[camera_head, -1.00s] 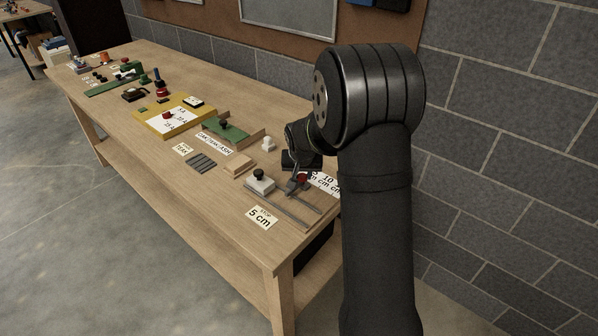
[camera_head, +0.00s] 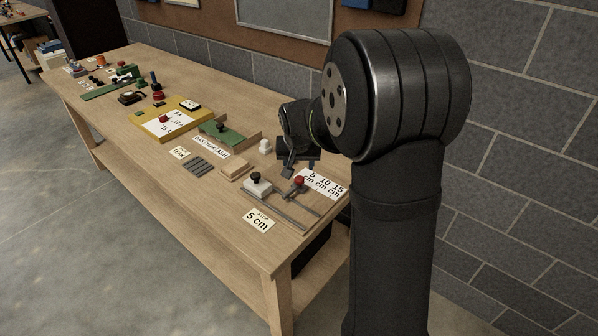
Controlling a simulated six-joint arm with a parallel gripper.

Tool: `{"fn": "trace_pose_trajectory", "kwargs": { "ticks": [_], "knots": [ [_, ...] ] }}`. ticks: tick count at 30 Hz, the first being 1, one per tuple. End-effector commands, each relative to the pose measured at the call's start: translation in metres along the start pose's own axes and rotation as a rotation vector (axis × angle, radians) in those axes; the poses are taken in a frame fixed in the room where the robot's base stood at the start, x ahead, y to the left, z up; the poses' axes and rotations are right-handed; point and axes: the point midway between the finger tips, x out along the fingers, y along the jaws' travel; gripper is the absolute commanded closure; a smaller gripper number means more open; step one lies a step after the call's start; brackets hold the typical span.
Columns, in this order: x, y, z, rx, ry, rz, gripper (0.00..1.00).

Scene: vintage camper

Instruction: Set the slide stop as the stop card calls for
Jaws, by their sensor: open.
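The stop card (camera_head: 258,220) lies near the front edge of the bench and reads "STOP 5 cm". Behind it, a slide with two rails (camera_head: 293,214) carries a pale block with a black knob (camera_head: 257,187) at its left end. The slide stop with a red knob (camera_head: 299,181) sits by the far rail, near the "5" end of the scale card. The scale card (camera_head: 322,184) reads 5, 10, 15 cm. My gripper (camera_head: 299,166) is open and empty, just behind the red knob and apart from it.
A wooden block (camera_head: 235,168), grey strips (camera_head: 208,166) and a small white piece (camera_head: 265,146) stand left of the slide. A green fixture (camera_head: 222,130) and a yellow tray (camera_head: 140,120) lie farther along the bench. A block wall is behind.

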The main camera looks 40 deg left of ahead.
Motion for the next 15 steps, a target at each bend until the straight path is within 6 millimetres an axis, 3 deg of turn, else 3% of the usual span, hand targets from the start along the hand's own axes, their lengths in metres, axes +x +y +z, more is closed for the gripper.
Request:
{"fn": "trace_pose_trajectory", "kwargs": {
  "ticks": [6,15],
  "knots": [
    [-0.050,0.000,-0.001,0.000,0.004,-0.001,0.50],
    [-0.089,0.000,0.000,0.000,0.001,0.000,0.50]
  ]
}}
